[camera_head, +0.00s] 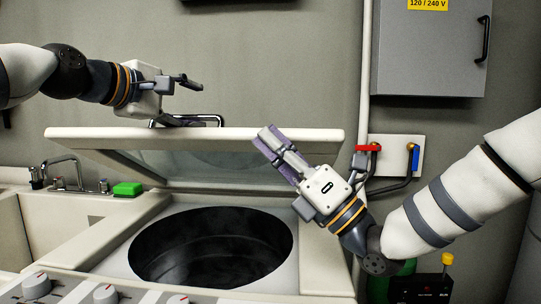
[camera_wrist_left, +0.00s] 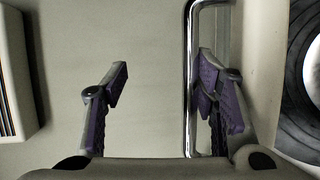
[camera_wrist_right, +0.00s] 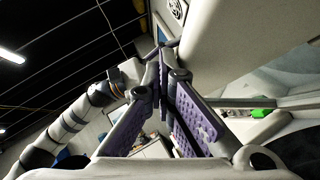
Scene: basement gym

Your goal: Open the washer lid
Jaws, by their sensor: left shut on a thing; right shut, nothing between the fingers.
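The washer lid (camera_head: 170,140) is raised at a tilt over the washer (camera_head: 105,262), and its dark round tub opening shows. A chrome handle (camera_head: 210,119) is on the lid's far, upper face.
A sink with a tap (camera_head: 62,165) and a green sponge (camera_head: 128,189) are at the left. Control knobs (camera_head: 105,294) line the washer's front. Pipes with red and blue valves (camera_head: 414,158) and a grey electrical box (camera_head: 430,50) are on the right wall.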

